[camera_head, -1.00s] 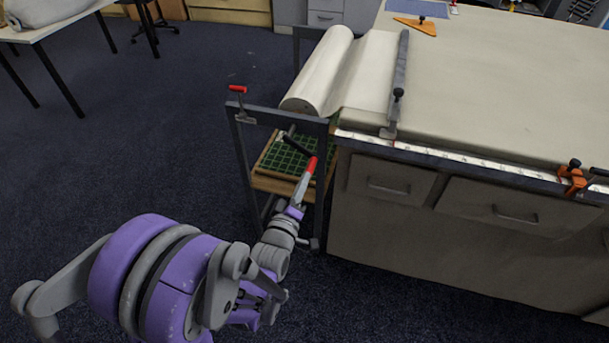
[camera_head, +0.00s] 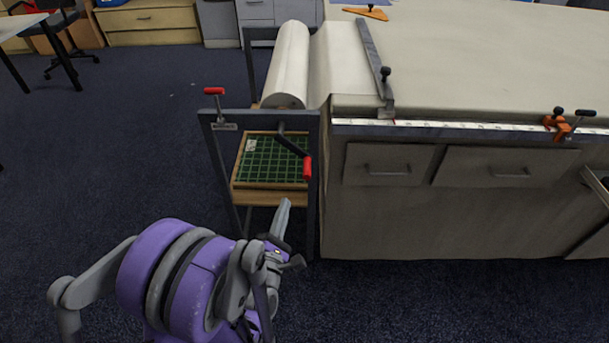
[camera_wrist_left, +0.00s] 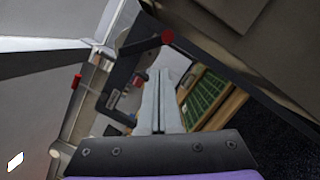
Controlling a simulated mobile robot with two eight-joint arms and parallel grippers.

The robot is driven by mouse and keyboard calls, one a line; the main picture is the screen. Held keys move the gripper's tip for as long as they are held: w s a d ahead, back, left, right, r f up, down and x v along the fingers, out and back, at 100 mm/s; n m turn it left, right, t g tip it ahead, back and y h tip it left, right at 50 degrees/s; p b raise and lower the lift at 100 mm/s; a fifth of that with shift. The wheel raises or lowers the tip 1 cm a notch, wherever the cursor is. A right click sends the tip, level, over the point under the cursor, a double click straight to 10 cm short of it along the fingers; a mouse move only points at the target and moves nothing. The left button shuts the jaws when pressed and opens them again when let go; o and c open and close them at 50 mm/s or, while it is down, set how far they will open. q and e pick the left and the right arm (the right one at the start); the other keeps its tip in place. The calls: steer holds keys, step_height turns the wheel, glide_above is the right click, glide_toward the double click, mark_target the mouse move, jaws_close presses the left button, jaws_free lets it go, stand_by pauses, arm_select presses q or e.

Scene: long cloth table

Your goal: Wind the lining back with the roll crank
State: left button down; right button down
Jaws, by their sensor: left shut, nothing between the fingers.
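The roll crank is a dark bent arm with a red handle (camera_head: 307,168) on the near end of the roll stand. It points down and right. A red knob on a dark arm, probably the crank handle, shows in the left wrist view (camera_wrist_left: 167,37). The white lining roll (camera_head: 287,66) lies on the stand, its sheet running right onto the table. My left gripper (camera_head: 285,203) is shut and empty, below and slightly left of the handle, apart from it in the head view. Its closed fingers also show in the left wrist view (camera_wrist_left: 160,80). My right gripper is out of view.
The stand's dark frame (camera_head: 210,150) carries a red-topped lever (camera_head: 214,91) at its left corner. A green gridded board (camera_head: 270,162) lies on its shelf. A metal bar (camera_head: 372,60) crosses the sheet. The cloth table (camera_head: 480,60) fills the right; open floor lies left.

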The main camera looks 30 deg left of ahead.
mark_target(306, 173)
arm_select(q)
steer(key=w+r, duration=0.1)
steer(key=w, duration=0.2)
steer(key=w+r, duration=0.1)
steer(key=w, duration=0.3)
steer(key=w+a+r, duration=0.1)
steer(key=w, duration=0.2)
steer(key=shift+w+r, duration=0.15)
steer(key=shift+w, duration=0.1)
steer(key=shift+w+d+r, duration=0.2)
steer(key=shift+r, duration=0.05)
steer(key=r+n, duration=0.1)
steer(key=n, duration=0.1)
steer(key=r+n+y+p, duration=0.1)
steer(key=d+r+n+p, duration=0.1)
steer(key=n, duration=0.1)
steer(key=shift+w+d+n, duration=0.1)
steer(key=shift+w+n, duration=0.2)
steer(key=shift+w, duration=0.05)
